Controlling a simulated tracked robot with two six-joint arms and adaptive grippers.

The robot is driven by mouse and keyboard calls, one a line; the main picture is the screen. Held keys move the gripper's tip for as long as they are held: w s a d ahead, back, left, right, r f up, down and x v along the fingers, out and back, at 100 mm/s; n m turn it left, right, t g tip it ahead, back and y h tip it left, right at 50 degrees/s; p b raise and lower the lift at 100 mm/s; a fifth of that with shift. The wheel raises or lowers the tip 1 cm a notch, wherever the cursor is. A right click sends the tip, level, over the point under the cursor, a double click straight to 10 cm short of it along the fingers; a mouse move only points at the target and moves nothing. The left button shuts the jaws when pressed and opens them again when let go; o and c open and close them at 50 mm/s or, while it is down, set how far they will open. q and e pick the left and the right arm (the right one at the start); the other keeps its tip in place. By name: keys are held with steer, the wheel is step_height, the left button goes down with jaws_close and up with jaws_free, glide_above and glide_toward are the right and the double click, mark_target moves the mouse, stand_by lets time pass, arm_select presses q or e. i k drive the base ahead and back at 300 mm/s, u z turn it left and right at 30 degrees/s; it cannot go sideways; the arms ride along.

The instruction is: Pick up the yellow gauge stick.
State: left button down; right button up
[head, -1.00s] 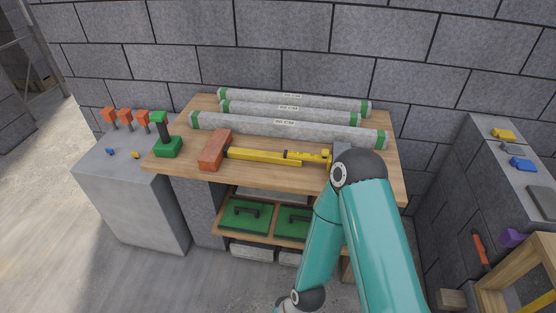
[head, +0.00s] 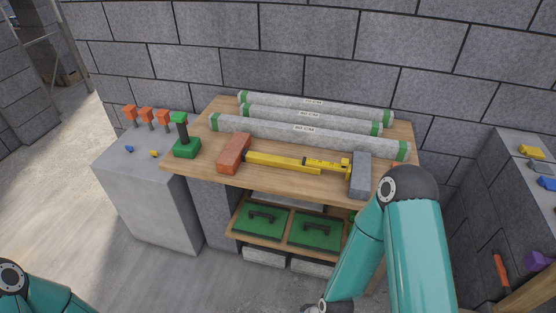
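The yellow gauge stick (head: 285,162) lies across the wooden workbench (head: 200,165), with dark marks and a stepped, narrower section toward its right end. Its left end meets a red-orange brick (head: 234,153) and its right end meets a grey block (head: 361,175). I cannot tell whether it rests on them or only touches them. My teal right arm bends at the lower right, its far part running down past the bench front; its gripper is out of view. Part of my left arm shows in the lower left corner; its gripper is out of view too.
Several green-ended rolls with length labels (head: 306,128) lie behind the stick. A green stand (head: 186,148) is left of the brick. Green lidded boxes (head: 262,218) sit on the lower shelf. A grey block (head: 150,195) with orange-topped tools stands left; stone shelving (head: 490,205) stands right.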

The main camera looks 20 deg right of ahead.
mark_target(290, 163)
steer(key=i, duration=0.9)
